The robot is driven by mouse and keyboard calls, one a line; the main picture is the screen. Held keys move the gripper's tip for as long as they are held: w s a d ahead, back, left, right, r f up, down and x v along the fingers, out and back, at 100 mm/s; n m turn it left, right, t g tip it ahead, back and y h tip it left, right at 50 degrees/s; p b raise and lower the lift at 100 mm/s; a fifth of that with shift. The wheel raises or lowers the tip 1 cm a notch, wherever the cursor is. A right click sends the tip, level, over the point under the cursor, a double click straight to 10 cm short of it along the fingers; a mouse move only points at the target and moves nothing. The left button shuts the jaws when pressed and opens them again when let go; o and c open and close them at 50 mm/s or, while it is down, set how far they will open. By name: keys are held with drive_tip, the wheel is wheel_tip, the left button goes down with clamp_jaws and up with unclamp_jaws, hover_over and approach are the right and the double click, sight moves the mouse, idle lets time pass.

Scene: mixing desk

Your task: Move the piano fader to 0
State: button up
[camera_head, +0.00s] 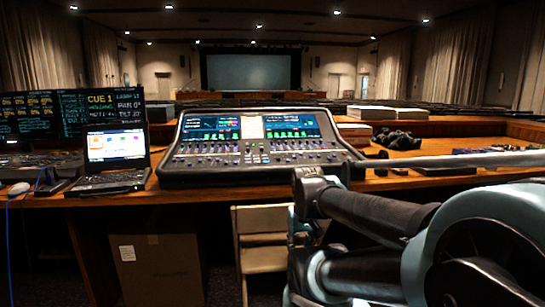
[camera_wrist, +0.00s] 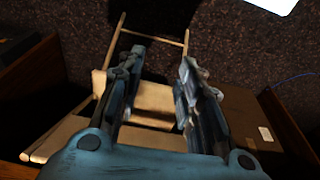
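The mixing desk (camera_head: 254,144) stands on the wooden table, with two lit screens on top and rows of faders and knobs on its sloped face. The faders are too small to read, so I cannot tell which one is the piano fader or where it is set. In the wrist view my gripper (camera_wrist: 155,85) points down at the floor and chair, with its two fingers apart and nothing between them. In the head view my arm is at the lower right, in front of and below the table edge. The desk does not show in the wrist view.
A laptop (camera_head: 114,150) stands left of the desk, with a mouse (camera_head: 19,188) farther left. Books (camera_head: 371,112) and a dark crumpled item (camera_head: 397,139) lie to the right. A wooden chair (camera_head: 262,238) and a cardboard box (camera_head: 157,268) are below the table edge.

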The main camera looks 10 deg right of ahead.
drive_tip(key=shift+o, duration=0.8)
wheel_tip(320, 180, up, 35)
drive_tip(key=n+g, duration=0.1)
drive_tip(key=n, duration=1.7)
hover_over(278, 158)
drive_tip(key=s, duration=0.1)
drive_tip(key=f, duration=0.5)
drive_tip(key=w+f, duration=0.1)
drive_tip(key=f, duration=1)
drive_tip(key=shift+w+d+f, duration=0.1)
drive_tip(key=shift+w+f, duration=0.05)
drive_tip(key=shift+f, duration=0.15)
